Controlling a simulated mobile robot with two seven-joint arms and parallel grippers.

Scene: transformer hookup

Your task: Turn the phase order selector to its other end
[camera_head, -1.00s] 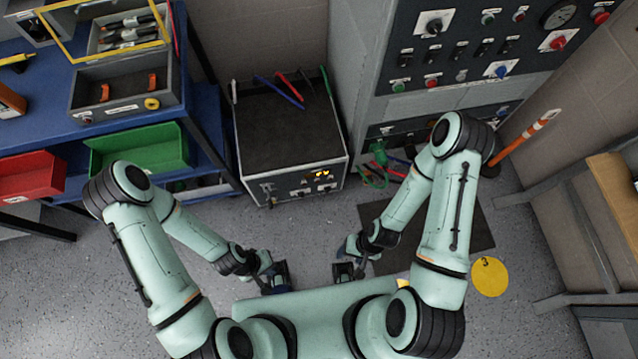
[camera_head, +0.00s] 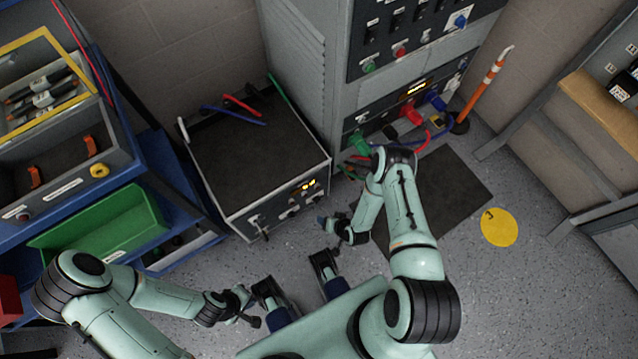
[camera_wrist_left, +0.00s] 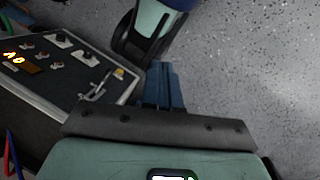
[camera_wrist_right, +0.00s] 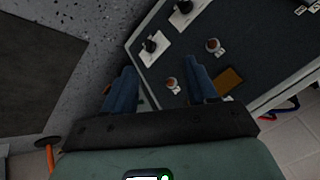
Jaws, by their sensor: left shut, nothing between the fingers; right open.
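The grey box (camera_head: 248,152) on the floor has a dark front panel with a lit display, knobs and a lever. In the right wrist view two black knobs, one nearer (camera_wrist_right: 152,45) and one farther (camera_wrist_right: 185,7), sit on white plates on this panel. The labels are too small to tell which control is the phase order selector. My left gripper (camera_head: 250,308) is shut and empty, low and apart from the panel; its fingers show in the left wrist view (camera_wrist_left: 165,85). My right gripper (camera_head: 324,223) is open and empty near the panel's right side.
A tall grey cabinet (camera_head: 300,60) with switches and a blue knob (camera_head: 460,21) stands behind. Cables hang by its lower panel. A blue workbench with a green bin (camera_head: 105,225) is at left. A dark mat (camera_head: 455,190) and an orange-white pole (camera_head: 485,85) are at right.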

